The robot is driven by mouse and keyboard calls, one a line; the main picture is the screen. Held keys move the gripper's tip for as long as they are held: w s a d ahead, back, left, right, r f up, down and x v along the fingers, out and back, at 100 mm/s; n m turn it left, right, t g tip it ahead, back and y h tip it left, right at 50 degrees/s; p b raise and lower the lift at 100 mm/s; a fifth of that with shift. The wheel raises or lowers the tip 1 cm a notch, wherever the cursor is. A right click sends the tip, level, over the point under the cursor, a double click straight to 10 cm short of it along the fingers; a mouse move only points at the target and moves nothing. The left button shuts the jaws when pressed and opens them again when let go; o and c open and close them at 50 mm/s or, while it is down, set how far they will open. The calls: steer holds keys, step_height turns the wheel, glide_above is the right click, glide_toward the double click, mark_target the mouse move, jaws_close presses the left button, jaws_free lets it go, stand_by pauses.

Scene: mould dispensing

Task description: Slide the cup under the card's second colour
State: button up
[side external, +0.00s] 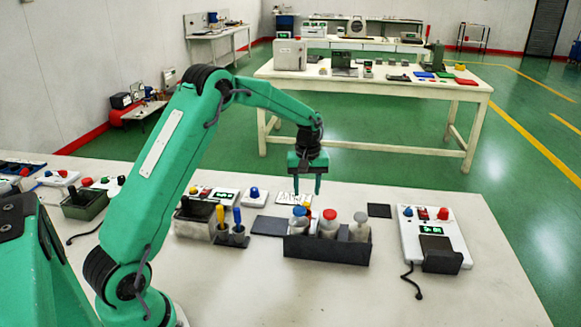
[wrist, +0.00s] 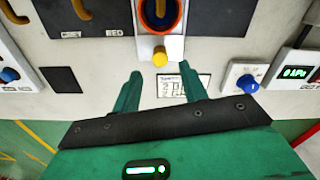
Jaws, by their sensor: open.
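My gripper (side external: 304,187) hangs above the far part of the bench, fingers down and apart. In the wrist view its two open fingers (wrist: 160,90) have nothing between them that they hold. A small white printed card (wrist: 171,88) lies on the bench near the right finger; its print is too small to read. It also shows in the side view (side external: 288,198). A round orange-rimmed item with a dark inside (wrist: 158,12) is cut off at the top, by a white piece with a yellow knob (wrist: 160,57). I cannot tell whether it is the cup.
A dark rack (side external: 325,250) holds several bottles with blue, red and grey tops. A dark square pad (side external: 379,210) lies right of it. A white control box (side external: 435,222) stands farther right, a blue-knobbed box (side external: 254,197) left of the card. The front right bench is clear.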

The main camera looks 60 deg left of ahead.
mark_target(306, 203)
steer(key=shift+f, duration=3.05)
steer(key=shift+c, duration=0.4)
jaws_close()
